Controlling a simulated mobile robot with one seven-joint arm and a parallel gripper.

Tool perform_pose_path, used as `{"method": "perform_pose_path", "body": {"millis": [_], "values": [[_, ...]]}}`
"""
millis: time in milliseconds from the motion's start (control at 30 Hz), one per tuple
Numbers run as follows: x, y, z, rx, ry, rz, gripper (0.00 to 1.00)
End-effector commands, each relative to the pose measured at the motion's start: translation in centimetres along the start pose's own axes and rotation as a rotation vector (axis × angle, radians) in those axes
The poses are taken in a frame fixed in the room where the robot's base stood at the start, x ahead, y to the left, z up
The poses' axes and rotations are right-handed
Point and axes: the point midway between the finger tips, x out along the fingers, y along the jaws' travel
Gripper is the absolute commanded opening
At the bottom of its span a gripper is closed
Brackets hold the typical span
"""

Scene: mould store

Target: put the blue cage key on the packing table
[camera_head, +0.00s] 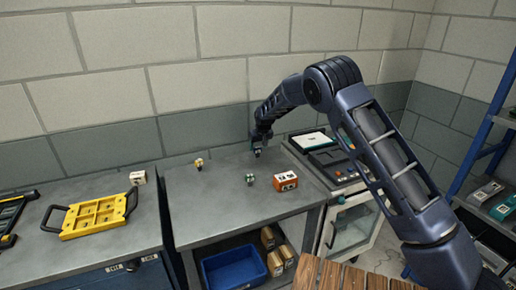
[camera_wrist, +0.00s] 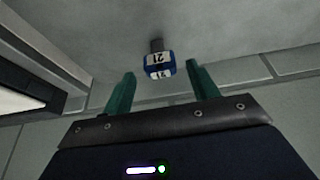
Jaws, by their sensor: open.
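In the head view my gripper (camera_head: 260,140) points down over the back right part of the middle grey table (camera_head: 215,205). The key is too small there to make out clearly under the fingers. My gripper is open and empty. I cannot tell from the frames which surface is the packing table.
The middle table also holds a small yellow piece (camera_head: 198,162), a green-and-white piece (camera_head: 249,179) and an orange box (camera_head: 285,181). A yellow tray (camera_head: 92,215) lies on the left bench (camera_head: 100,255). A machine (camera_head: 330,160) adjoins on the right. A wooden slatted top (camera_head: 345,277) is in front.

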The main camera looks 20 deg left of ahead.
Motion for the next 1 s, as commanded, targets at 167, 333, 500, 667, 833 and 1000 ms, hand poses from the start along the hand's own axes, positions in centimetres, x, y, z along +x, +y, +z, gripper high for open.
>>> {"method": "perform_pose_path", "body": {"millis": [167,333,500,667,833,1000], "values": [[-3.2,0.0,-0.1,0.0,0.002,-0.001,0.59],[-6.4,0.0,-0.1,0.0,0.002,-0.002,0.59],[-8.9,-0.1,0.0,0.001,0.001,-0.002,0.59],[-10.3,-0.1,0.0,0.0,0.0,-0.001,0.59],[-10.8,0.0,0.0,0.0,-0.001,-0.001,0.59],[-10.9,0.1,0.0,0.001,-0.001,0.0,0.59]]}}
